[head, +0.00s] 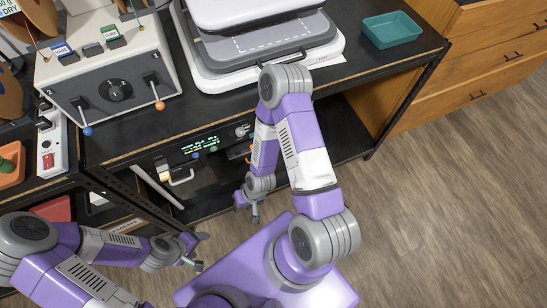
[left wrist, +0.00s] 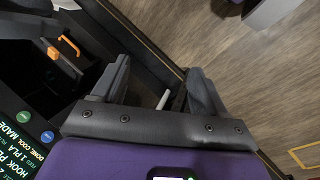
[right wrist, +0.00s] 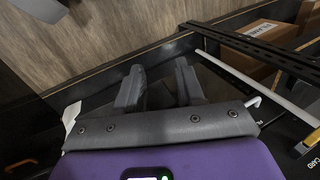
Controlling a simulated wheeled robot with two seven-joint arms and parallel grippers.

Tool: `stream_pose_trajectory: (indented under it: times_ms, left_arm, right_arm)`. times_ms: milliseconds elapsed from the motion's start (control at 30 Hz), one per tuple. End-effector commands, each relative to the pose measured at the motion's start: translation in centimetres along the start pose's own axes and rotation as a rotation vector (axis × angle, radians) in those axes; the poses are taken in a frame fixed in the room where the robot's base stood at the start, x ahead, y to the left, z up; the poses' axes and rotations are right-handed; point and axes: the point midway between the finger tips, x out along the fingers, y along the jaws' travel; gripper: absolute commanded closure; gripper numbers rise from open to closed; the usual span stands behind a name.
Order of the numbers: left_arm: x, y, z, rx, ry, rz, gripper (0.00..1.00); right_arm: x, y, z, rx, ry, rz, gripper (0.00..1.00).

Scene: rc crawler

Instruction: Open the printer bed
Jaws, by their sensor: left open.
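The printer (head: 203,160) appears to be the dark machine on the shelf under the bench, with a green-lit display (head: 200,146). Its display text shows at the left edge of the left wrist view (left wrist: 20,150). An orange handle (left wrist: 69,45) stands in front of a dark opening there. A white handle (head: 182,179) sits low on the machine's left part. The bed itself is not clearly visible. My left gripper (head: 199,251) is open and empty, out in front of the shelf. My right gripper (head: 247,212) is open and empty, nearer the machine, its fingers apart (right wrist: 160,85).
A grey lever box (head: 110,85) and a white press (head: 265,60) stand on the black bench (head: 370,70), with a teal tray (head: 391,29) at right. A white rod (head: 157,187) slants beside the lower shelf. The wooden floor (head: 450,190) at right is clear.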

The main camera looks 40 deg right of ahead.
Motion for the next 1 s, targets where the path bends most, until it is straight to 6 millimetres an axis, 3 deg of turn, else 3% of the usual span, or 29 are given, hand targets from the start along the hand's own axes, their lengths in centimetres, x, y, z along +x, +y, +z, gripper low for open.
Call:
stream_pose_trajectory:
  times_ms: [33, 167, 300, 400, 500, 633, 833, 1000]
  left_arm:
    - [0.6, -0.3, 0.0, -0.001, -0.001, -0.001, 0.19]
    - [1.9, -0.8, -0.1, -0.002, -0.001, -0.001, 0.0]
    - [3.4, -1.4, -0.1, -0.002, -0.001, -0.001, 0.0]
    - [4.3, -1.7, -0.2, -0.001, -0.001, -0.001, 0.0]
    - [5.1, -2.0, -0.2, -0.001, -0.001, -0.001, 0.0]
    - [5.7, -2.2, -0.2, -0.001, 0.0, -0.001, 0.0]
    - [6.1, -2.3, -0.3, -0.001, 0.0, 0.0, 0.0]
    - [7.0, -2.6, -0.3, -0.001, 0.0, 0.0, 0.0]
  right_arm:
    - [2.1, 0.9, -1.8, 0.06, 0.057, -0.007, 0.62]
    - [7.7, 4.6, -8.5, 0.3, 0.309, -0.067, 0.62]
    - [12.4, 10.1, -14.5, 0.579, 0.616, -0.207, 0.62]
    - [14.3, 13.8, -16.8, 0.741, 0.807, -0.347, 0.62]
    - [15.4, 16.7, -17.6, 0.863, 0.963, -0.501, 0.62]
    - [15.7, 19.0, -17.4, 0.955, 1.091, -0.672, 0.62]
    - [15.6, 20.0, -17.4, 0.998, 1.16, -0.794, 0.62]
    - [16.1, 20.0, -19.6, 0.995, 1.164, -0.801, 0.62]
